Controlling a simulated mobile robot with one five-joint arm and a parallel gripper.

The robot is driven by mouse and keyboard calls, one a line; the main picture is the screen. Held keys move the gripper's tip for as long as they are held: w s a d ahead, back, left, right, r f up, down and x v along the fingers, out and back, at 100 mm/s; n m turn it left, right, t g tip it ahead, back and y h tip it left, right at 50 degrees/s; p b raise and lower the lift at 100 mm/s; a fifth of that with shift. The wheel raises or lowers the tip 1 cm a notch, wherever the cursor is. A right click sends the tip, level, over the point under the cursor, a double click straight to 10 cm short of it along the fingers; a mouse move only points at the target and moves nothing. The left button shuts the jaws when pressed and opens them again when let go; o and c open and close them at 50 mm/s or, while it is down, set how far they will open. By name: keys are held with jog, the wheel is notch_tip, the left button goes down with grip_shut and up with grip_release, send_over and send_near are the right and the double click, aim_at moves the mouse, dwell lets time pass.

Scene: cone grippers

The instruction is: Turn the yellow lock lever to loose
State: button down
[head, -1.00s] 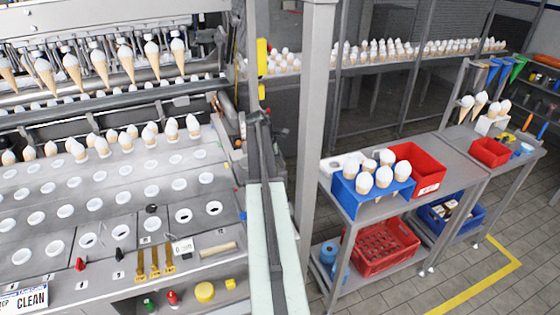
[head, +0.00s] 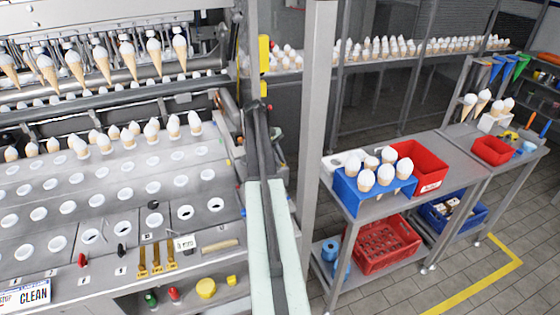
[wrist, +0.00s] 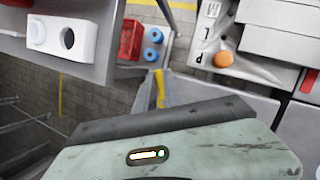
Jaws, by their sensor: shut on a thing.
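The yellow lock lever (wrist: 160,90) shows in the wrist view as a short upright yellow piece. It rises right behind the dark front edge of my gripper (wrist: 162,112), which is shut on it. My pale green wrist body hides the lever's lower part and the contact. In the head view my arm reaches up the middle, and my gripper (head: 262,106) ends beside the machine's right end. Yellow parts show just above it there; I cannot tell which is the lever. The lever's loose or locked marking is not readable.
A grey post (head: 312,120) stands close to the right of my arm. The cone machine's cup plate (head: 100,190) lies to the left. A steel table with a blue cone holder (head: 345,190) and red bin (head: 420,168) stands right. Open floor (head: 470,260) lies beyond.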

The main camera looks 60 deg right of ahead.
jog(key=shift+w+a+m, duration=0.15)
jog(key=shift+m, duration=0.45)
jog(key=shift+y, duration=0.3)
jog(key=c, duration=1.5)
grip_release()
jog(key=shift+o, duration=0.2)
jog(key=shift+r, duration=0.2)
jog(key=p+v, duration=0.7)
jog(key=shift+w+r, duration=0.15)
jog(key=shift+w, duration=0.1)
